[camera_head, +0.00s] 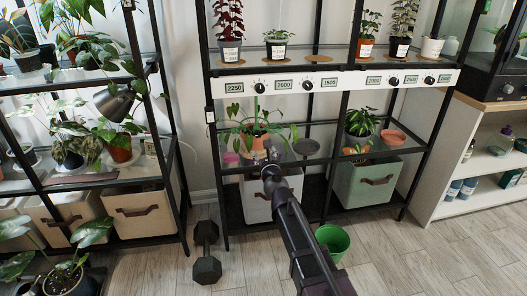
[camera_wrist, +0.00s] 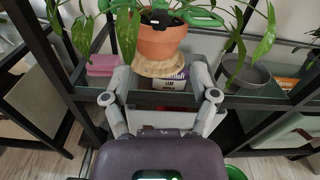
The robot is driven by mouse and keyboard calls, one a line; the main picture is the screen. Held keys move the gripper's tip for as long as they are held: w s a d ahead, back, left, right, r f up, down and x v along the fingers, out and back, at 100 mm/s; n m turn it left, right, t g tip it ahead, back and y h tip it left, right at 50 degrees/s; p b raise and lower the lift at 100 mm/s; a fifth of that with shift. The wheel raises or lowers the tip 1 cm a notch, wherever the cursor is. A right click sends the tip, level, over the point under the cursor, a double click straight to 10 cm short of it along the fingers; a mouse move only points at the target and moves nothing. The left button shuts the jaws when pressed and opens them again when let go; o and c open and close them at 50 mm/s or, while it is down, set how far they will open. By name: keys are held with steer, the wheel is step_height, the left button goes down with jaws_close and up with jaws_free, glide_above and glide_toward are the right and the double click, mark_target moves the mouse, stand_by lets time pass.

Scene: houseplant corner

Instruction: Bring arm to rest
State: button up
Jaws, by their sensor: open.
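My arm reaches out from the bottom of the head view toward the middle rack. My gripper (camera_head: 271,160) is in front of the rack's lower glass shelf. In the wrist view my gripper (camera_wrist: 160,96) is open, with its two fingers spread wide and nothing between them. A leafy plant in a terracotta pot (camera_wrist: 159,40) stands upright just beyond the fingers, on a round cork mat (camera_wrist: 158,67). The pot also shows in the head view (camera_head: 253,143), partly behind my gripper. I cannot tell whether a finger touches the mat or shelf edge.
A grey bowl (camera_wrist: 247,75) sits right of the pot, and a pink item (camera_wrist: 103,64) sits left. A green bucket (camera_head: 333,241) and a black dumbbell (camera_head: 206,252) stand on the floor. A green bin (camera_head: 372,184) is under the shelf. Floor is clear at right.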

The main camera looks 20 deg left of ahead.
stand_by(0.4)
steer(key=s+d+f+n+g+h+p, duration=0.3)
steer(key=s+d+n+g, duration=0.35)
steer(key=d, duration=0.85)
steer(key=s+d+f+n+g+h+p, duration=0.35)
steer(key=s+d+n, duration=0.35)
steer(key=d+n, duration=0.65)
steer(key=s+d+f+n+g+h+p, duration=0.25)
steer(key=s+d+n+g, duration=0.45)
steer(key=d, duration=1)
step_height(320, 180, up, 37)
steer(key=d+n+t+p, duration=0.1)
steer(key=p, duration=3.6)
steer(key=shift+w+d+t+h+p, duration=0.15)
steer(key=shift+t+h+p, duration=0.15)
steer(key=shift+t+p, duration=0.1)
